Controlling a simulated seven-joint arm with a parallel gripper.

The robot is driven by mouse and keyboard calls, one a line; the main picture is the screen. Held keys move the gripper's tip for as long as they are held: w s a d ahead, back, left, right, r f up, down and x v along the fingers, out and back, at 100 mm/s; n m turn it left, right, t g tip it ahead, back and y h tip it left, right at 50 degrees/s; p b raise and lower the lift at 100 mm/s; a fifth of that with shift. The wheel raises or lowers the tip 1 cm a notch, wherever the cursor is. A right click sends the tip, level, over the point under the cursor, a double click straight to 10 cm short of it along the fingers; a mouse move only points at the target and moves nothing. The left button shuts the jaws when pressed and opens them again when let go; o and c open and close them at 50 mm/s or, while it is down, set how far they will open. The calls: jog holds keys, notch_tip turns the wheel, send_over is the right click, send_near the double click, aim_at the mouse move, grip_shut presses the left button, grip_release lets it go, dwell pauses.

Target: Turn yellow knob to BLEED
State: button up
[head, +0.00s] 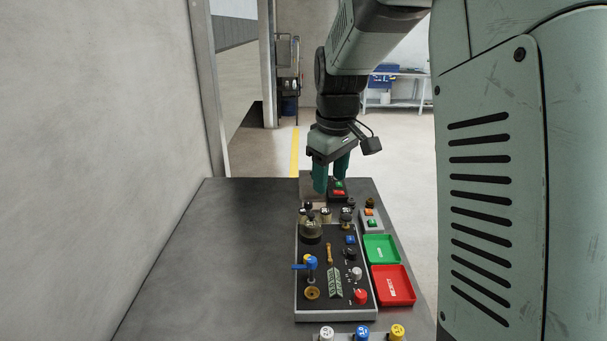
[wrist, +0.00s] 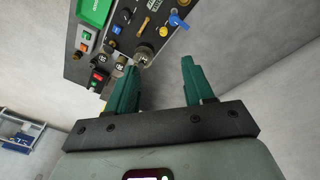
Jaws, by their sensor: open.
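A yellow knob (head: 398,331) with a pale marking on top is at the bottom edge of the head view, at the right end of a row. Its marking is too small to read, and I see no legible BLEED label. I cannot make this knob out in the wrist view. My gripper (head: 331,177) points down over the far end of the table, well beyond the yellow knob. In the wrist view my gripper (wrist: 159,78) has its two green fingers apart, with nothing held between them.
A white knob (head: 327,333) and a blue knob (head: 362,332) stand left of the yellow one. A black control panel (head: 300,240) with levers and knobs lies beyond. Green (head: 381,248) and red (head: 393,285) trays sit right of it. The table's left (head: 220,260) is clear.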

jog(key=w+a+f+n, duration=0.1)
jog(key=w+f, duration=0.2)
jog(key=f, duration=0.7)
jog(key=w+a+f+n+g, duration=0.1)
jog(key=w+f+n, duration=0.1)
jog(key=f, duration=0.8)
jog(key=w+a+f+n+g, duration=0.1)
jog(key=w+f, duration=0.3)
jog(key=f, duration=0.6)
jog(key=shift+a+f+n, duration=0.25)
jog(key=shift+a+n, duration=0.05)
jog(key=shift+a, duration=0.2)
jog(key=shift+c, duration=0.3)
grip_shut()
